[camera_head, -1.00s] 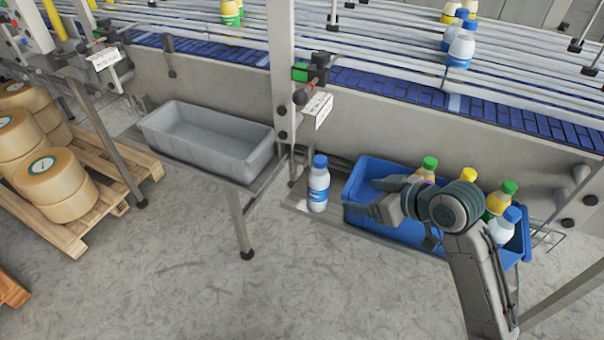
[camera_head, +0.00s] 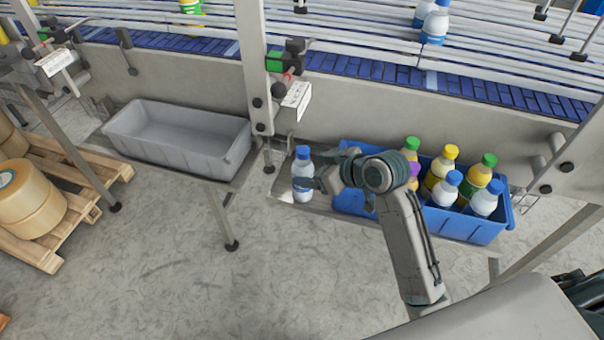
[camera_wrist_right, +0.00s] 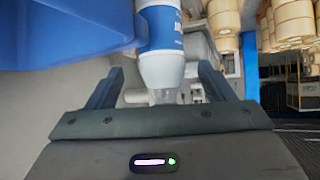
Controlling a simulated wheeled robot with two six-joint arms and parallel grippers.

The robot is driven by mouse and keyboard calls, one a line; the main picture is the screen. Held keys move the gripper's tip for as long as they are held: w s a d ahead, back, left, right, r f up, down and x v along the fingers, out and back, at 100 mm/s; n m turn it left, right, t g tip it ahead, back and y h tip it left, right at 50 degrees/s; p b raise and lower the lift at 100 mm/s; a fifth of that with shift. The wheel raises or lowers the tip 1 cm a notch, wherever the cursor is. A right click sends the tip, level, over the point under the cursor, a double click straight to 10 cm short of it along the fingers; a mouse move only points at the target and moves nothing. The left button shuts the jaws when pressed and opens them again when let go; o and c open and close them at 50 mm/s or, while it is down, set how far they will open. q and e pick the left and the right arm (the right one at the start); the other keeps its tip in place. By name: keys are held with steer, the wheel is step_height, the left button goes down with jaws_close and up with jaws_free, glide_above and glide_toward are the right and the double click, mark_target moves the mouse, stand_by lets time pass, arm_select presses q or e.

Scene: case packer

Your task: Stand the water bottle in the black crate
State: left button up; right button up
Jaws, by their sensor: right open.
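The water bottle (camera_head: 303,176), white with a blue cap and blue label, stands upright on the metal shelf, left of the blue crate. My right gripper (camera_head: 311,184) is open at the bottle, reaching in from the right. In the right wrist view the bottle (camera_wrist_right: 162,50) shows between the two open fingers of that gripper (camera_wrist_right: 160,82), with a gap on each side. No black crate shows; the crates in view are an empty grey one (camera_head: 185,163) at the left and a blue one (camera_head: 470,230). My left gripper is not in view.
The blue crate holds several bottles with green, yellow and blue caps at its right. A steel post (camera_head: 254,70) and a label holder (camera_head: 296,98) stand behind the water bottle. A blue conveyor (camera_head: 400,80) runs at the back. Pallets with tan rolls (camera_head: 28,195) lie at the left.

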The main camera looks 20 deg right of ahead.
steer(key=p+x, duration=0.1)
steer(key=x, duration=0.2)
steer(key=shift+a+p, duration=0.25)
steer(key=shift+p, duration=0.1)
steer(key=shift+w+a+f, duration=0.25)
steer(key=shift+w+f, duration=0.15)
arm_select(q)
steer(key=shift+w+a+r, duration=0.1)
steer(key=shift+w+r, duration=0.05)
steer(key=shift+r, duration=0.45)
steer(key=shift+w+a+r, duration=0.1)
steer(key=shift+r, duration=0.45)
arm_select(e)
steer(key=shift+c, duration=1.2)
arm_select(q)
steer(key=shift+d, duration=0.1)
arm_select(e)
steer(key=c, duration=1)
